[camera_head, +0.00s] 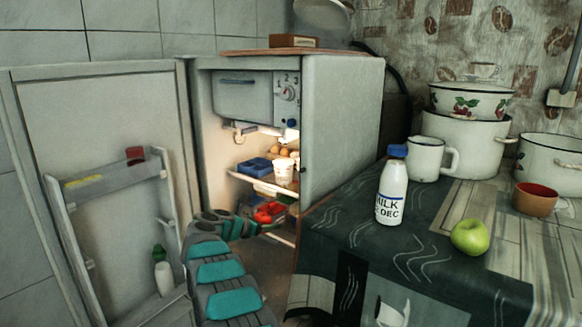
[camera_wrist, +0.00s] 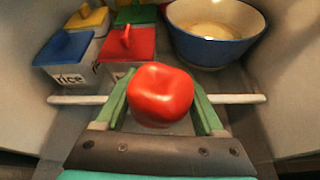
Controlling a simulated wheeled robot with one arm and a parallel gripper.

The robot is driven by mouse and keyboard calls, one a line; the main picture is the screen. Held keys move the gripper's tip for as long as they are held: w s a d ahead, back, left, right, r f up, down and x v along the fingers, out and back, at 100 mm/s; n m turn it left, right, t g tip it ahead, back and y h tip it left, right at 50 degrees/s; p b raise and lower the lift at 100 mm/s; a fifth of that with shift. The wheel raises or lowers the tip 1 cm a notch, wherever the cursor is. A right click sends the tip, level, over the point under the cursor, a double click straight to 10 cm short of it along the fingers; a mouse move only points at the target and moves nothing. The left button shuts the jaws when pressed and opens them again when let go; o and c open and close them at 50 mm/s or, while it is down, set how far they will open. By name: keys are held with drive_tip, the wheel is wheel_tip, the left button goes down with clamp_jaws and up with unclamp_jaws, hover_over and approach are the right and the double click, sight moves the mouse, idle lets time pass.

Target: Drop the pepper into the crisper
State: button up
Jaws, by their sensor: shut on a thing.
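The pepper (camera_wrist: 161,92) is red, round and glossy. In the wrist view it sits between the green fingers of my gripper (camera_wrist: 163,103), which is shut on it. In the head view my gripper (camera_head: 254,222) reaches into the lower part of the open fridge (camera_head: 341,125), below a shelf. Red shapes show at its tip there, but I cannot tell the pepper from other red things. I cannot clearly make out the crisper; a white bar (camera_wrist: 240,99) crosses behind the fingers in the wrist view.
Lidded boxes, including a blue-lidded rice box (camera_wrist: 65,47) and a red-lidded box (camera_wrist: 127,45), stand beyond the pepper, beside a blue bowl (camera_wrist: 216,42). The open fridge door (camera_head: 95,120) is left. A table holds a milk bottle (camera_head: 391,190), a green apple (camera_head: 469,237) and pots.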

drive_tip(key=shift+f, duration=1)
drive_tip(key=o, duration=1.4)
drive_tip(key=shift+s+a+r, duration=0.15)
drive_tip(key=shift+s+a, duration=0.2)
drive_tip(key=shift+s, duration=0.1)
drive_tip(key=b+v, duration=0.1)
drive_tip(key=v, duration=0.5)
drive_tip(key=shift+s+a+r, duration=0.15)
drive_tip(key=shift+s+r, duration=0.1)
